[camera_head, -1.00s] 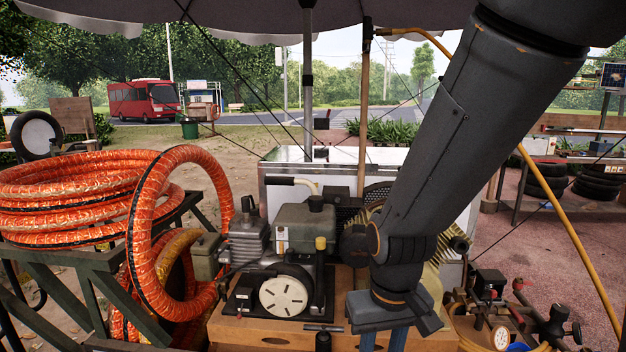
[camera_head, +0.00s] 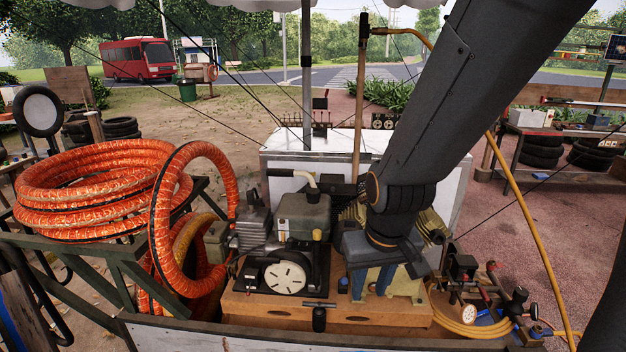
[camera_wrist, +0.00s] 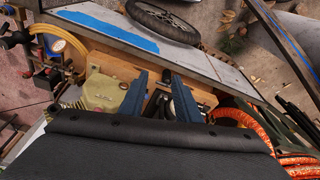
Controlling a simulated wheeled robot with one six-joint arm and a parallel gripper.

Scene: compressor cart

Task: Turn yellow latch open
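My gripper (camera_head: 370,290) points down over the right part of the wooden cart top, right of the engine. Its two blue fingers stand apart with nothing seen between them, and the open fingers also show in the wrist view (camera_wrist: 160,90). I cannot surely pick out the yellow latch. A small yellow knob (camera_head: 318,236) stands upright on the engine, left of my gripper. A yellow-green machine (camera_head: 434,224) is behind and right of my gripper, partly hidden by it; it is left of the fingers in the wrist view (camera_wrist: 104,92). Whether the fingers touch anything I cannot tell.
The engine (camera_head: 287,277) with its white disc is close left of my fingers. A black handle (camera_head: 319,318) sticks out at the cart's front. Orange hose coils (camera_head: 90,190) lie at left. A gauge (camera_head: 468,312) and yellow hose (camera_head: 455,328) are at right. A pole (camera_head: 361,100) stands behind.

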